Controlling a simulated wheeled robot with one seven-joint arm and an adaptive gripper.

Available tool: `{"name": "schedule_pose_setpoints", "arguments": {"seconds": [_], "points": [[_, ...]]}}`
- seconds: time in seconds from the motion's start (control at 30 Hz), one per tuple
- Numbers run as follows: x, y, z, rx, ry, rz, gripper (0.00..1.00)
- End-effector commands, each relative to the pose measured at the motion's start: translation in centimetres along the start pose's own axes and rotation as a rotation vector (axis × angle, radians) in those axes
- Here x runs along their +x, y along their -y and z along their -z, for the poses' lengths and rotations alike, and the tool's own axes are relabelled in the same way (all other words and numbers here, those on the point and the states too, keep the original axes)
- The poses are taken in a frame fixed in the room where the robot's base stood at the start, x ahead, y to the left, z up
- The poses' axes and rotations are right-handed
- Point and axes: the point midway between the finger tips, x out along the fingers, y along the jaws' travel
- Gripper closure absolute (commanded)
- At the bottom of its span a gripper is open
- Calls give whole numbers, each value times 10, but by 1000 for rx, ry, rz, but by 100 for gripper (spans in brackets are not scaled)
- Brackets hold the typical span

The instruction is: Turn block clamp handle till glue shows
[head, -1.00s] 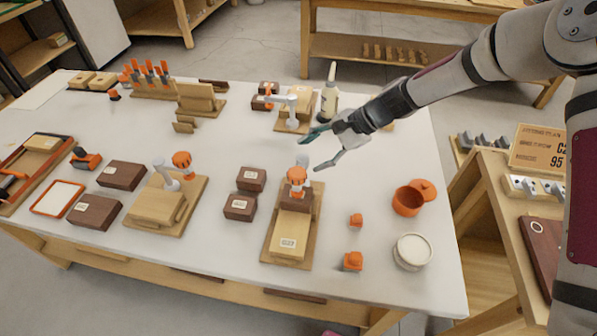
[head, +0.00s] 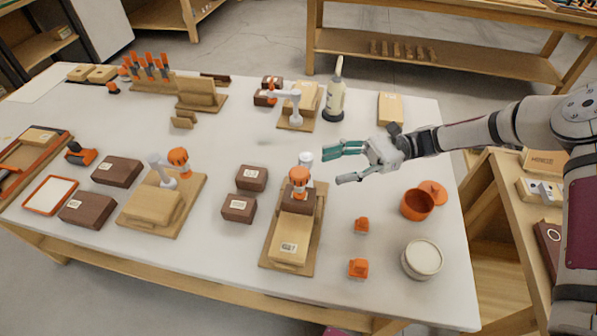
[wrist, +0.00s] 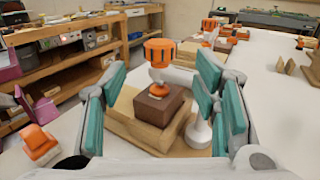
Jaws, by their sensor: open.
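The nearest block clamp stands on a wooden board (head: 270,262) at the front middle of the table. Its orange handle (head: 299,177) sits above a dark brown block (head: 297,205), with a light wood block (head: 290,243) beneath and in front. My gripper (head: 339,163) is open and empty to the right of this handle, apart from it. In the wrist view the orange handle (wrist: 160,51) shows ahead, between and beyond the teal fingers (wrist: 160,110). The dark block (wrist: 158,105) lies under the handle's screw. I cannot see any glue at the joint.
A second clamp with an orange handle (head: 178,157) stands left, and another clamp (head: 285,93) stands at the back by a glue bottle (head: 335,98). Small orange pieces (head: 358,268), an orange pot (head: 416,204) and a white-topped jar (head: 422,259) stand right.

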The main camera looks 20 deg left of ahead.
Motion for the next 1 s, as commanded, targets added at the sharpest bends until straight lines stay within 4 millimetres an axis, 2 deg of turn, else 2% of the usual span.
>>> {"name": "schedule_pose_setpoints", "arguments": {"seconds": [0.03,0.3,0.5,0.9,0.93,1.0], "points": [[12,-2,-2,2,1,-3,45],[63,-1,-2,1,0,-2,45],[86,-1,-1,1,-1,-1,45],[93,0,0,0,-2,1,45],[93,0,0,0,-2,1,47],[93,0,0,0,-2,1,63]]}}
